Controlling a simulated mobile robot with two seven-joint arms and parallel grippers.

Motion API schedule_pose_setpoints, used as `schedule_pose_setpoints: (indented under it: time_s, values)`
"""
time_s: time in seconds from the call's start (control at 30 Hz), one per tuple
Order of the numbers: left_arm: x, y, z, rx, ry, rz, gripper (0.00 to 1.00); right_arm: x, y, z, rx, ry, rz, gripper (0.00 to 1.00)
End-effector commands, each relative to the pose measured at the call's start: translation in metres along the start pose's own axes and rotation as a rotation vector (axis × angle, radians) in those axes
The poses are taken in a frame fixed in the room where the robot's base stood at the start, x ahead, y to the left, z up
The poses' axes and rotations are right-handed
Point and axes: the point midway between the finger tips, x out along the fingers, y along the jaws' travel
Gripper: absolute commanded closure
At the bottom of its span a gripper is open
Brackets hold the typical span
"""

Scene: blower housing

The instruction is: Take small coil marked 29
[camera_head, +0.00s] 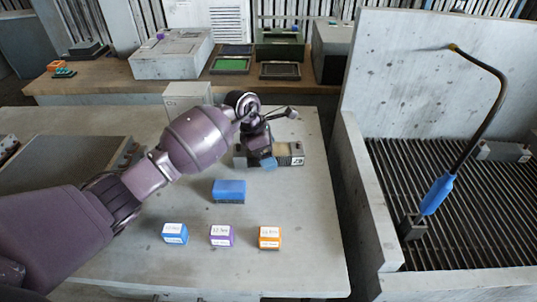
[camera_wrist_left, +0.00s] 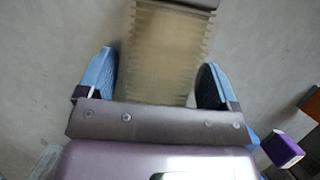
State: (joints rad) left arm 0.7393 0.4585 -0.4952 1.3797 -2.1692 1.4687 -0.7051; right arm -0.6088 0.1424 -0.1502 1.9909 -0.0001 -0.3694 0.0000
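A small grey and beige coil block (camera_head: 289,149) lies on the table in the head view. Its end carries a white label with a small dark number, which looks like 29 but is hard to read. My left gripper (camera_head: 262,158) is over this block and hides its middle. In the left wrist view, the ribbed beige block (camera_wrist_left: 165,55) with a grey end lies between the two blue fingers of the left gripper (camera_wrist_left: 156,85). My right gripper is not in view.
A blue block (camera_head: 229,190) lies in front of the coil. Blue (camera_head: 175,233), purple (camera_head: 222,236) and orange (camera_head: 270,238) labelled boxes stand nearer. A light box (camera_head: 187,96) stands behind my arm. A walled grate (camera_head: 460,200) with a blue-handled tool (camera_head: 438,193) is at right.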

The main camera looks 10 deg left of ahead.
Motion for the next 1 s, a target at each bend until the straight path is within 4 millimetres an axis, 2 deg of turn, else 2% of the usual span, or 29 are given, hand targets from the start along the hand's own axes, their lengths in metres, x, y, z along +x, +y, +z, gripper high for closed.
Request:
schedule_pose_setpoints:
  time_s: [0.03,0.07,0.4,0.77,0.87,1.0]
  values:
    - [0.000,0.000,0.000,0.000,0.000,0.000,0.23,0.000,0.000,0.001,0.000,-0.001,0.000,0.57]
    - [0.000,0.000,0.000,0.000,0.000,0.000,0.28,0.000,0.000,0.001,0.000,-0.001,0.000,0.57]
    - [0.000,0.000,0.000,0.000,0.000,0.000,0.78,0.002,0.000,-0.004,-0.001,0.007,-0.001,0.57]
    - [-0.009,0.001,0.004,0.002,-0.002,0.003,0.78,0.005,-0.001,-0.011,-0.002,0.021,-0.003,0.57]
    - [-0.022,0.002,0.009,0.002,-0.002,0.005,0.78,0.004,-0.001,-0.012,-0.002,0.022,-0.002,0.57]
    - [-0.049,0.002,0.020,0.005,-0.002,0.008,0.78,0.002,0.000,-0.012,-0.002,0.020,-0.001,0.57]
